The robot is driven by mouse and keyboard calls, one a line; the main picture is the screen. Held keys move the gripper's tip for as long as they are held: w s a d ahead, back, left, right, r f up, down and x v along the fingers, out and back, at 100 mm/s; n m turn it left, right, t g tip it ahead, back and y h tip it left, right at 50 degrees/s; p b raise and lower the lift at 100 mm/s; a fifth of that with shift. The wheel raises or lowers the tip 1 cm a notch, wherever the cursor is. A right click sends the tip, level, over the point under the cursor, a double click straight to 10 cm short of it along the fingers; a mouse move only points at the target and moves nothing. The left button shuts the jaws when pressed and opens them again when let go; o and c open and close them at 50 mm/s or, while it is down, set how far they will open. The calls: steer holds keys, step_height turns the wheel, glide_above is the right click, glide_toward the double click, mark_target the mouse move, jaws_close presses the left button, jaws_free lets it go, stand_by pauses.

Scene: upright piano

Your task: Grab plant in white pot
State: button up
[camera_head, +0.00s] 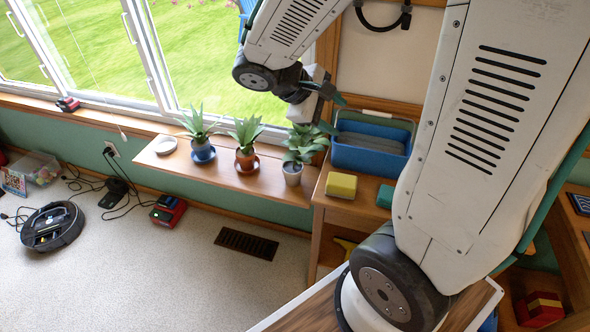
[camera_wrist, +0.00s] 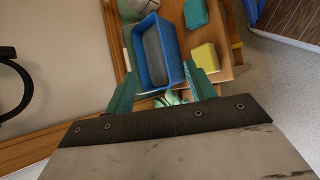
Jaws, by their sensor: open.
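The plant in the white pot is a leafy green plant (camera_head: 303,145) in a pale grey-white pot (camera_head: 292,174). It stands upright at the right end of the wooden window shelf (camera_head: 225,177). My gripper (camera_head: 333,112) is open and empty, above and a little right of the plant. In the wrist view my two teal fingers (camera_wrist: 161,72) are spread apart. Some green leaves (camera_wrist: 172,98) show low between the fingers. The pot is hidden there behind my gripper's body.
Left of it stand plants in an orange pot (camera_head: 246,160) and a blue pot (camera_head: 202,149). A blue bin (camera_head: 370,149), a yellow sponge (camera_head: 341,185) and a teal block (camera_head: 385,196) sit close on the right. The window is behind. Floor in front is mostly clear.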

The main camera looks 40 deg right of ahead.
steer(key=w+d+f+n+t+h, duration=0.25)
steer(key=w+f+n, duration=0.25)
steer(key=w+f, duration=0.25)
steer(key=n+t, duration=0.7)
steer(key=n, duration=0.4)
glide_toward(295, 159)
steer(key=shift+g, duration=0.25)
steer(key=x, duration=0.4)
steer(key=shift+w+a, duration=0.2)
steer(key=shift+w, duration=0.2)
steer(key=x, duration=0.6)
steer(key=shift+s+d, duration=0.15)
steer(key=shift+d, duration=0.2)
steer(key=shift+w+d+f, duration=0.15)
steer(key=shift+w+d, duration=0.15)
steer(key=shift+d, duration=0.15)
jaws_close()
